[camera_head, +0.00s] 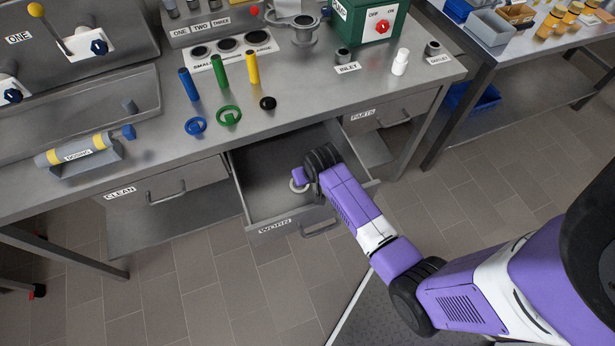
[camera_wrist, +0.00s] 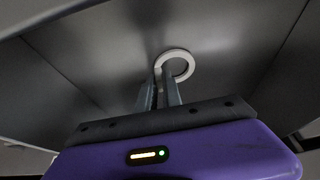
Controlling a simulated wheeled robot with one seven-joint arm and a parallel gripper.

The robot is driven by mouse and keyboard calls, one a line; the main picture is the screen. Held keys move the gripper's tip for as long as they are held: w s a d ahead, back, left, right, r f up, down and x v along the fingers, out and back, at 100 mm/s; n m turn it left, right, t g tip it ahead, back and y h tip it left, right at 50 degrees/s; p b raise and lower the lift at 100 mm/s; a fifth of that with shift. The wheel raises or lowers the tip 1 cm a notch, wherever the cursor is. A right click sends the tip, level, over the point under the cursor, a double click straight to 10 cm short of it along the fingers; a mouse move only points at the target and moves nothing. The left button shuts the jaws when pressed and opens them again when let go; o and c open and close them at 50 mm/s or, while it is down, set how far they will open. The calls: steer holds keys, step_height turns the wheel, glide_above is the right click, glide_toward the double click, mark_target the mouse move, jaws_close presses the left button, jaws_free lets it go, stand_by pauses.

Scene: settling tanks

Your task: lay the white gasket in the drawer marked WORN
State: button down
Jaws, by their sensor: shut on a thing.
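The white gasket (camera_wrist: 188,58) is a pale ring at the tips of my gripper (camera_wrist: 163,76) in the wrist view. My gripper is shut on one side of the ring. In the head view the gasket (camera_head: 293,187) shows partly beside my purple wrist, over the open drawer marked WORN (camera_head: 258,212). The grey drawer bottom lies behind the ring in the wrist view. I cannot tell whether the gasket touches it. My arm hides the right part of the drawer.
The drawer marked CLEAN (camera_head: 165,189) is at the left and the drawer marked PARTS (camera_head: 390,112) at the right; both look shut.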

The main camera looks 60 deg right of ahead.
steer(key=shift+f, duration=0.15)
steer(key=c, duration=1.5)
jaws_free()
steer(key=v, duration=1.2)
steer(key=shift+r, duration=0.25)
